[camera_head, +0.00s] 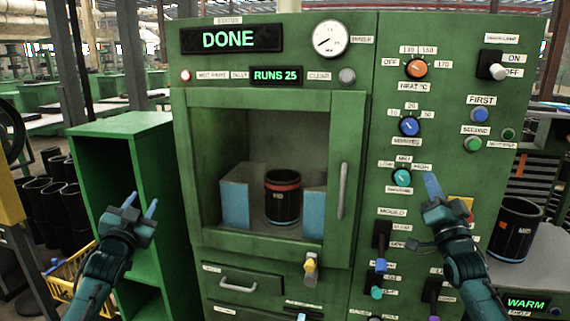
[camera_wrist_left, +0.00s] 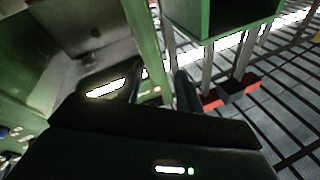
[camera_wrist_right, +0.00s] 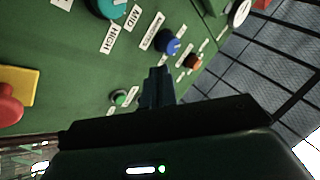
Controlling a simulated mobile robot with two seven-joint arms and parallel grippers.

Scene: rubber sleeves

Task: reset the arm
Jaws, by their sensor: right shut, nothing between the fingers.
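My left gripper (camera_head: 141,204) is raised at the left, in front of the open green shelf cabinet (camera_head: 122,128). Its two fingers stand apart with nothing between them, and a gap between them also shows in the left wrist view (camera_wrist_left: 160,85). My right gripper (camera_head: 432,184) is in front of the right control panel of the green machine (camera_head: 350,170), near the teal LOW/MID/HIGH knob (camera_head: 402,176). Its fingers are together and empty. In the right wrist view the shut fingers (camera_wrist_right: 158,80) point towards the panel with its knobs. I cannot tell whether they touch it.
A black sleeve with a red band (camera_head: 283,197) stands between blue blocks in the machine's chamber. The display (camera_head: 228,39) reads DONE. A yellow basket (camera_head: 70,278) is at lower left.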

